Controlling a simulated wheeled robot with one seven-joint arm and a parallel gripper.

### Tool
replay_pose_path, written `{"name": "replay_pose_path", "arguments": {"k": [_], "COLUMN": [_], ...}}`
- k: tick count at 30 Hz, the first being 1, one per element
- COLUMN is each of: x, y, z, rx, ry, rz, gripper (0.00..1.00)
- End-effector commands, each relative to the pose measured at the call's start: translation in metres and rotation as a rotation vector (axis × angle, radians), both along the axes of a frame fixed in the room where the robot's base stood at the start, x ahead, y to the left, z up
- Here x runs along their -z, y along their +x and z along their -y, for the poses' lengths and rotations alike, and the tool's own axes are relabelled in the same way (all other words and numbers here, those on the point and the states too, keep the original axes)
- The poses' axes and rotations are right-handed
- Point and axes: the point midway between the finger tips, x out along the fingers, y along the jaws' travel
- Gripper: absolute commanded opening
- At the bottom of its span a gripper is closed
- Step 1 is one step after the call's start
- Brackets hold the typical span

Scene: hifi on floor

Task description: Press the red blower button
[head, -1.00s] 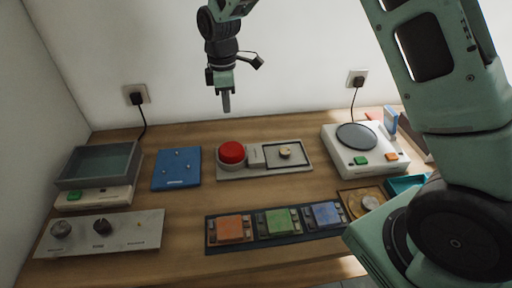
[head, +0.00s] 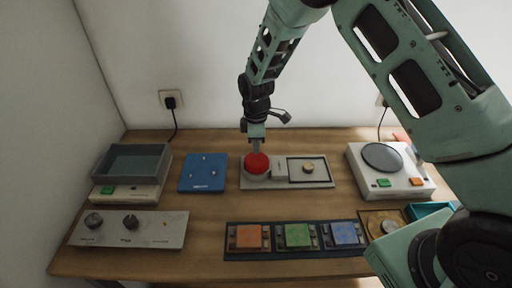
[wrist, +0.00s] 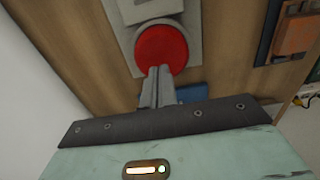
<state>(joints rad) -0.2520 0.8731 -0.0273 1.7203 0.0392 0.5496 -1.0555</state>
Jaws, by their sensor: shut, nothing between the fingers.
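The red blower button (head: 257,164) is a round dome on a light grey base plate (head: 318,186) at the back middle of the table. It also shows in the wrist view (wrist: 163,48), large and near the top. My gripper (head: 256,150) is shut and empty and points down at the button's back edge in the head view. In the wrist view the closed fingertips (wrist: 160,70) overlap the button's lower edge. I cannot tell whether they touch it.
A blue plate (head: 204,173) lies left of the button. A grey tray (head: 132,162) and a knob panel (head: 130,229) are further left. Orange, green and blue blocks (head: 297,237) stand in front. A white device with a round plate (head: 390,172) stands right.

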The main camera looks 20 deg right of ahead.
Motion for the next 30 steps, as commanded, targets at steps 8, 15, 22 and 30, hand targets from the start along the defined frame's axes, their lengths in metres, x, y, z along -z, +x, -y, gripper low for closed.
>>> {"name": "replay_pose_path", "arguments": {"k": [8,15,22,30], "x": [0.025,0.029,0.031,0.051], "y": [0.000,0.000,0.000,0.000], "z": [-0.001,0.000,0.000,0.000], "rx": [-0.001,-0.001,0.000,0.000], "ry": [0.000,0.001,0.001,0.001], "rz": [0.000,0.001,0.001,0.001], "gripper": [0.00,0.00,0.00,0.00]}}
